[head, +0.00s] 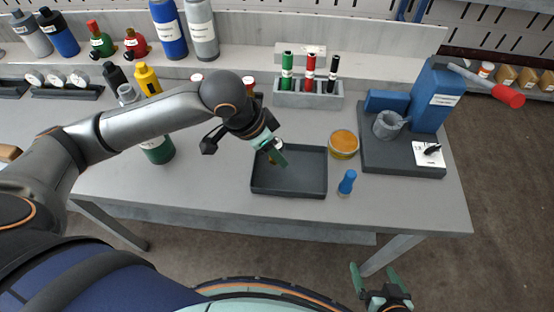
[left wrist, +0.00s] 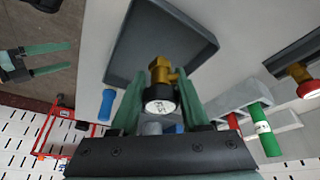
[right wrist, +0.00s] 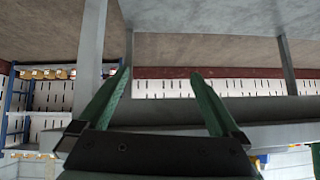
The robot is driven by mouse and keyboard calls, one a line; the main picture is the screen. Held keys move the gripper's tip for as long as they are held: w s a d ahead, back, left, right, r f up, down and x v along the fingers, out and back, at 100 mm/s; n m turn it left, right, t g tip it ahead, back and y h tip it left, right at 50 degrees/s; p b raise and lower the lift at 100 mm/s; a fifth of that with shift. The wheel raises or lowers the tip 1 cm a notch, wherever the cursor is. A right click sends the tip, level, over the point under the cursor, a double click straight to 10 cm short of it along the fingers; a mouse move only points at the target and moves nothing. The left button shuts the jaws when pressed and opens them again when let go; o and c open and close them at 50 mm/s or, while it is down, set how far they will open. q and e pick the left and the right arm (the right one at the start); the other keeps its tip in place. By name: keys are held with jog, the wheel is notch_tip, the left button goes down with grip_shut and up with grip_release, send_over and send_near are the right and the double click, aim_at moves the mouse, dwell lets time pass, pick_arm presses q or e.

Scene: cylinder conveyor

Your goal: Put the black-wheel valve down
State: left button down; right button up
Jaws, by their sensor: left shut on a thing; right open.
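My left gripper (head: 272,153) is shut on the black-wheel valve (left wrist: 159,72), seen clearest in the left wrist view. The valve has a brass body and a dark round wheel with a white printed face turned to that camera. In the head view the arm and fingers mostly hide it. The gripper is over the back left part of the dark grey tray (head: 290,193), which also shows in the left wrist view (left wrist: 122,45). I cannot tell whether the valve touches the tray floor. My right gripper (head: 371,268) is open and empty, low in front of the table.
A blue-capped bottle (head: 347,182) and a round yellow-orange container (head: 343,144) stand right of the tray. A rack (head: 308,98) of coloured tubes stands behind it. A blue machine (head: 428,100) is at the right. A dark green bottle (head: 157,150) stands left, under my left arm.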

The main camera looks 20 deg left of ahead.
pick_arm(q)
jog(key=shift+w+f, duration=0.25)
jog(key=shift+f, duration=0.1)
notch_tip(320, 180, down, 3)
jog(key=shift+w+d+r+b, duration=0.1)
jog(key=shift+r+b, duration=0.05)
jog(key=shift+b, duration=0.4)
jog(key=shift+f, duration=0.3)
pick_arm(e)
jog(key=shift+w+a, duration=0.2)
jog(key=shift+w, duration=0.3)
